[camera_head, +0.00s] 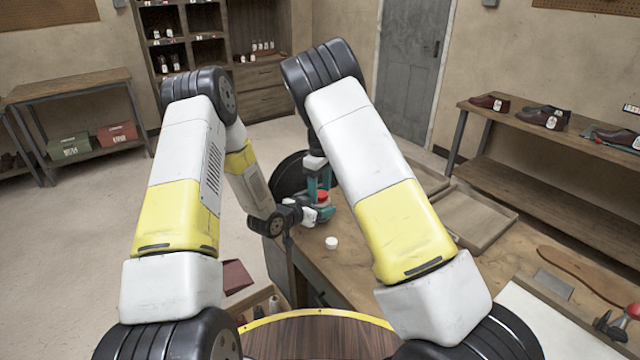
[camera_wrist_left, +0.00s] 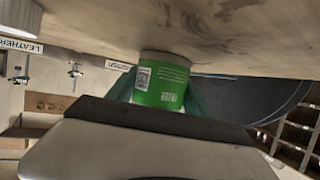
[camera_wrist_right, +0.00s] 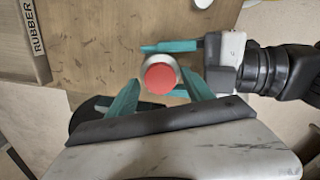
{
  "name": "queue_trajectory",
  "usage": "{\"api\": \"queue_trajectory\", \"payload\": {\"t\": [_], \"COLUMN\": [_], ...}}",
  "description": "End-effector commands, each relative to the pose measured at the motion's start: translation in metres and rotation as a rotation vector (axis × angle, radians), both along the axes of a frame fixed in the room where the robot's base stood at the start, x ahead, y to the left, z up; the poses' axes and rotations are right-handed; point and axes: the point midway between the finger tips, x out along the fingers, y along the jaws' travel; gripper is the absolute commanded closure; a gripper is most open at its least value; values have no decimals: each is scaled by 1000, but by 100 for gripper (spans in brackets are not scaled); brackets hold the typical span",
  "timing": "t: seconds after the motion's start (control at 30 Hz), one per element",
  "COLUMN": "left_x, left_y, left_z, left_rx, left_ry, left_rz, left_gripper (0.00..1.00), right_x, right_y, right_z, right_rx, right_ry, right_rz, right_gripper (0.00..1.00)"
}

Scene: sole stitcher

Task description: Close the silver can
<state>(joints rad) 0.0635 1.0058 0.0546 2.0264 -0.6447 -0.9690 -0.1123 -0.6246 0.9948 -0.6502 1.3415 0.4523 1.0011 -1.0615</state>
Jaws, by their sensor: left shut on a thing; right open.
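The silver can (camera_wrist_right: 176,68) stands near the table's edge, with a green label (camera_wrist_left: 162,85) in the left wrist view. A round red lid (camera_wrist_right: 160,78) is over its top, with part of the silver rim showing round it. In the head view the red lid (camera_head: 322,196) shows between my grippers. I cannot tell whether the lid is seated. My left gripper (camera_wrist_right: 170,68) is shut on the can from the side. My right gripper (camera_wrist_right: 160,95) is open above, its teal fingers on either side of the lid with gaps.
A small white round piece (camera_head: 331,242) lies on the wooden table (camera_head: 350,265), in front of the can. A wooden tray (camera_head: 470,222) is to the right. A dark round object (camera_head: 290,176) is behind the grippers. My right forearm covers part of the table.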

Motion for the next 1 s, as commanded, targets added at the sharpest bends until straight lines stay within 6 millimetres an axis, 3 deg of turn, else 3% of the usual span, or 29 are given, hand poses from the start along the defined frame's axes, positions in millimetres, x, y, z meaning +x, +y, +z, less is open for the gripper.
{"api": "queue_trajectory", "payload": {"t": [0.23,0.53,0.77,1.0], "left_x": [0,0,0,0], "left_y": [0,0,0,0], "left_z": [1,1,1,1], "left_rx": [-1,-1,-1,-1], "left_ry": [-1,-1,-1,-1], "left_rz": [0,0,0,0], "left_gripper": [100,100,100,100], "right_x": [0,0,0,0], "right_y": [0,0,0,1], "right_z": [0,0,0,0], "right_rx": [0,0,0,1], "right_ry": [0,0,0,0], "right_rz": [1,1,-112,-615], "right_gripper": [42,100,100,100]}}
